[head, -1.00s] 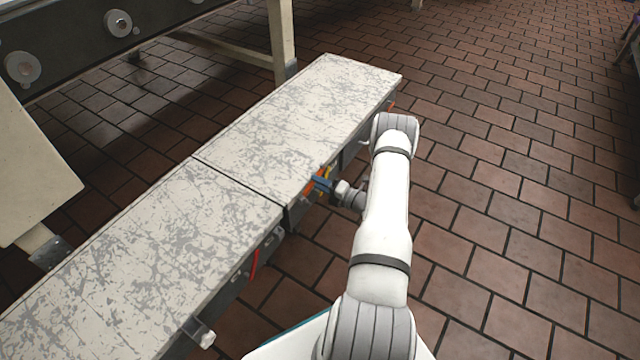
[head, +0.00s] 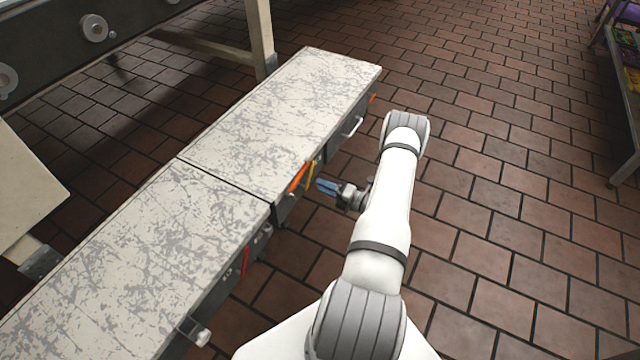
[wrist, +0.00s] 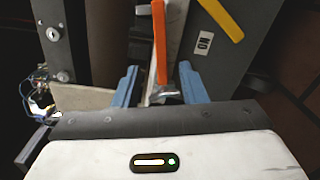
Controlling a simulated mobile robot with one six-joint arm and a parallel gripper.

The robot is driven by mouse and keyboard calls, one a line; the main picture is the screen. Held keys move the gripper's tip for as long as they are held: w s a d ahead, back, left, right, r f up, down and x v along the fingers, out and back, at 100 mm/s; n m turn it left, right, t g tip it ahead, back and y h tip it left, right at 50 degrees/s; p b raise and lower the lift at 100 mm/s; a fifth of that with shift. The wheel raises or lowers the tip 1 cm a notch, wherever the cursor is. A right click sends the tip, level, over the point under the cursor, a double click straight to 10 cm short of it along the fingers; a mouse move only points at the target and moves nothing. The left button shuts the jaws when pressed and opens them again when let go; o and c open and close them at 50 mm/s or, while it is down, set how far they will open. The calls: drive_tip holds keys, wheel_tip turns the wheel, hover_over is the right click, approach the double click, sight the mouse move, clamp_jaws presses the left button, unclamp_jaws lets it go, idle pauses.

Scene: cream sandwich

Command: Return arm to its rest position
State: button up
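My gripper (head: 327,187) has blue fingers and is just off the right side of the long scratched table, near its middle. In the wrist view my gripper (wrist: 159,88) shows its two fingers apart, with nothing held between them. An orange handle (head: 298,178) and a yellow handle (head: 311,170) are on the table's side, left of the fingertips and apart from them. In the wrist view the orange handle (wrist: 159,45) lines up between the fingers, farther off, and the yellow handle (wrist: 222,20) is at upper right. My white arm is bent over the floor.
The scratched table (head: 215,215) has a bare top. A red handle (head: 245,262) and a metal knob (head: 198,335) are on its near side. A dark conveyor frame (head: 60,50) stands at upper left, a shelf (head: 625,110) at far upper right. The brick floor at right is clear.

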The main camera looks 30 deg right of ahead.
idle(0.4)
drive_tip(key=s+a+r+n+g+y+p, duration=0.1)
drive_tip(key=a+r+n+g+p, duration=0.5)
drive_tip(key=r, duration=0.7)
drive_tip(key=s+a+r+n+g+y+p, duration=0.1)
drive_tip(key=a+r+n+g+p, duration=0.25)
drive_tip(key=a+r+n, duration=0.75)
drive_tip(key=s+a+r+n+g+y+p, duration=0.1)
drive_tip(key=a+r+n+g+p, duration=0.3)
drive_tip(key=r, duration=1.2)
drive_tip(key=s+a+r+n+h+p, duration=0.1)
drive_tip(key=s+r+n+h+p, duration=0.3)
drive_tip(key=r, duration=0.7)
drive_tip(key=s+a+r+n+h+p, duration=0.2)
drive_tip(key=s+r+n+h+p, duration=0.2)
drive_tip(key=s+r+n+p, duration=0.4)
drive_tip(key=s+a+r+n+h+p, duration=0.1)
drive_tip(key=s+r+n+h+p, duration=0.2)
drive_tip(key=r+n, duration=0.9)
drive_tip(key=s+r+p, duration=0.1)
drive_tip(key=s+p, duration=0.2)
drive_tip(key=s, duration=0.2)
drive_tip(key=shift+a+r+h, duration=0.2)
drive_tip(key=shift+r+h, duration=0.15)
drive_tip(key=shift+h, duration=0.05)
drive_tip(key=shift+s, duration=0.1)
